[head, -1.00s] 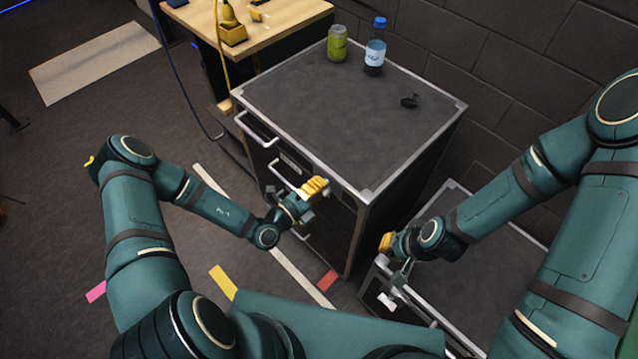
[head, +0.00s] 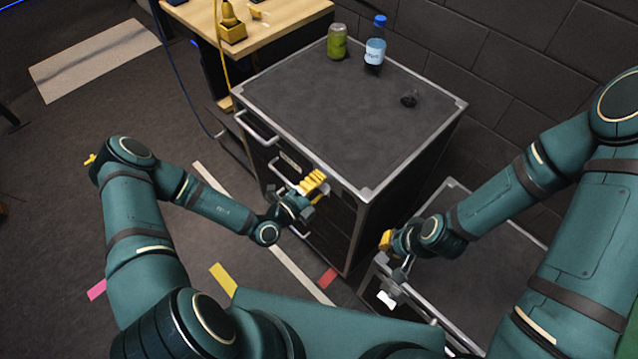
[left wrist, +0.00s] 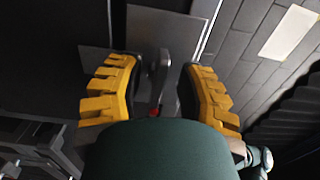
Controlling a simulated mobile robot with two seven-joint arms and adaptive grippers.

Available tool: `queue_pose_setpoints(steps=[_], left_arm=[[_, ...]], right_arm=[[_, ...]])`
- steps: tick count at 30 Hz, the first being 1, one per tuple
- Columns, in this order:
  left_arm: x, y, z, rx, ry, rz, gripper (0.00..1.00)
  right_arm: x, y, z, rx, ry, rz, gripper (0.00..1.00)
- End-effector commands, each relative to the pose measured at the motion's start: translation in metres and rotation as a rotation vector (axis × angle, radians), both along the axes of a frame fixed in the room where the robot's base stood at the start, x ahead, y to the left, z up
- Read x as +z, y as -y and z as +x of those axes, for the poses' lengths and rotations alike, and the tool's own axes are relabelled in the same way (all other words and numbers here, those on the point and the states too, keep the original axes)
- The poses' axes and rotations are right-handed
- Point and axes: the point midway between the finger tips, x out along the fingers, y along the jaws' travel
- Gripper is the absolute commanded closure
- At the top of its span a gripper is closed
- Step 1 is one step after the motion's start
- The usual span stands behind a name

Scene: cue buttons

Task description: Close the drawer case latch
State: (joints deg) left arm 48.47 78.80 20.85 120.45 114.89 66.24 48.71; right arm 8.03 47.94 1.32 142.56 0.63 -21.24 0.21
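The drawer case (head: 350,105) is a tall dark cabinet with silver edges and pale handles (head: 257,127) on its front. My left gripper (head: 314,182) is at the front face near the upper right corner. In the left wrist view its yellow fingers (left wrist: 160,95) are apart, on either side of a grey latch lever (left wrist: 165,72) standing in front of a metal plate. Whether either finger touches the lever is unclear. In the head view the gripper hides the latch. My right gripper (head: 386,241) is above the front edge of the lower case; its finger opening is not clear.
A lower dark case (head: 465,285) is at right. A wooden table (head: 275,22) is behind. The floor at left is mostly clear.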

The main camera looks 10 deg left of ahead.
Motion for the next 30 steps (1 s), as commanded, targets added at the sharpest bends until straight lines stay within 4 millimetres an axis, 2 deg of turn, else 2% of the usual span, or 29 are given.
queue_pose_setpoints(steps=[8,11,21,27,30], left_arm=[[-0.002,-0.004,-0.006,-0.001,-0.005,0.002,0.63],[-0.002,-0.011,-0.017,-0.001,-0.006,0.002,0.63],[-0.002,-0.048,-0.073,0.001,-0.005,0.001,0.63],[-0.001,-0.062,-0.094,0.0,-0.003,0.001,0.63],[-0.001,-0.065,-0.099,0.0,-0.003,-0.001,0.63]], right_arm=[[0.0,0.0,0.0,0.0,0.0,0.0,1.0],[0.0,0.0,0.0,0.0,0.0,0.0,1.0],[0.0,0.0,0.0,0.0,0.0,0.0,1.0],[0.0,0.0,0.0,0.0,0.0,0.0,1.0],[0.0,0.0,0.0,0.0,0.0,0.0,1.0]])
